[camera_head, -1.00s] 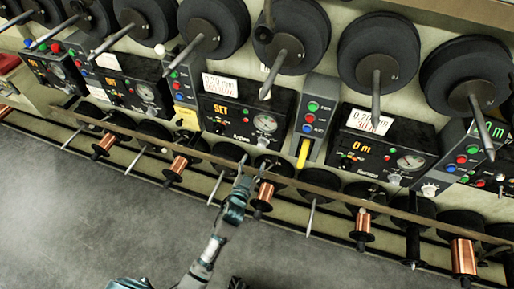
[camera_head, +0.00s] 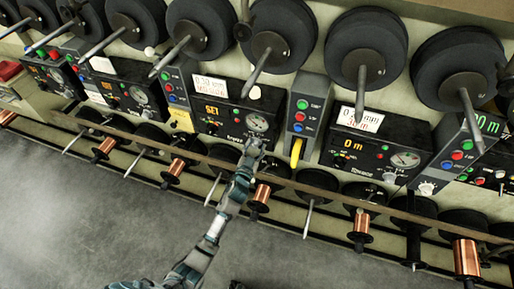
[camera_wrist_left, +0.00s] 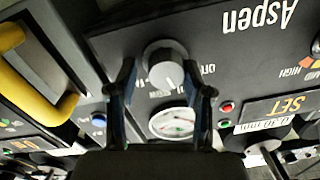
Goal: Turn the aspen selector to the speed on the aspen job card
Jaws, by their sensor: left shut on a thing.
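The aspen panel (camera_head: 235,122) is a black box reading "Aspen" upside down in the left wrist view (camera_wrist_left: 215,45), with an amber SET display (camera_head: 212,110) and a round gauge (camera_head: 257,123). The aspen selector (camera_wrist_left: 165,62) is a pale grey knob. My left gripper (camera_head: 254,146) is at the panel's lower edge. In the wrist view its two fingers (camera_wrist_left: 163,88) are shut on the selector, one on each side. The knob's pointer direction is unclear. The aspen job card (camera_head: 209,87) is white, with a first line like 0.30 mm and unreadable red print below. My right gripper is out of view.
A yellow handle (camera_head: 296,150) hangs from the grey button box (camera_head: 305,108) right of the panel. Another black panel (camera_head: 375,150) reads 0 m. A long rail (camera_head: 320,190) and copper spools (camera_head: 361,228) run below. Large black reels (camera_head: 280,38) hang above.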

